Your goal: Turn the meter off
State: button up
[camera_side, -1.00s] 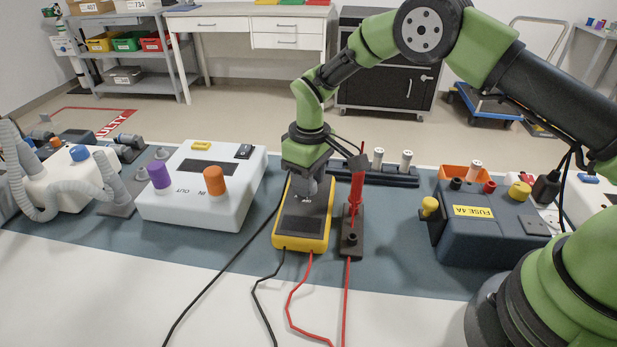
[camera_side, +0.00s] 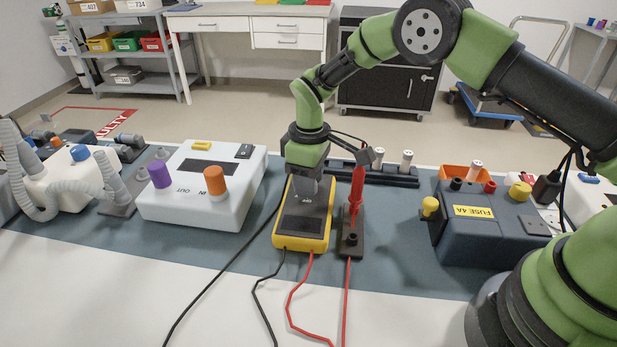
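The meter (camera_side: 303,224) is a yellow box with a dark face, lying on the blue-grey mat in the middle. A black lead and a red lead run from its front end. My gripper (camera_side: 304,194) points down over the meter's far half, at or just above its face. My gripper hides the meter's dial, so the dial's setting does not show. The fingers are small and partly hidden, and I cannot tell whether they are open or shut or whether they touch the dial.
A red probe (camera_side: 357,186) stands upright in a dark holder (camera_side: 350,240) close to the right of the meter. A white box (camera_side: 210,205) with purple and orange ports stands to the left. A dark fuse box (camera_side: 480,235) stands to the right. The white table front is clear apart from leads.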

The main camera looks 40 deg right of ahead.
jog(key=o, duration=0.3)
jog(key=shift+o, duration=0.2)
notch_tip(320, 180, up, 10)
jog(key=shift+w+d, duration=0.15)
jog(key=shift+d, duration=0.05)
jog(key=shift+r, duration=0.1)
jog(key=s+d+r+m+t+y, duration=0.1)
jog(key=s+d+r+m+t, duration=0.1)
jog(key=s+r, duration=0.35)
jog(key=s+d+r+m+t, duration=0.1)
jog(key=s+r+m, duration=0.2)
jog(key=r, duration=0.6)
jog(key=s+d+r+m+t, duration=0.2)
jog(key=s+m+t, duration=0.2)
jog(key=s, duration=1.3)
jog(key=shift+s+d+m+t+y, duration=0.2)
jog(key=shift+s+m+t+y, duration=0.1)
jog(key=shift+m, duration=0.7)
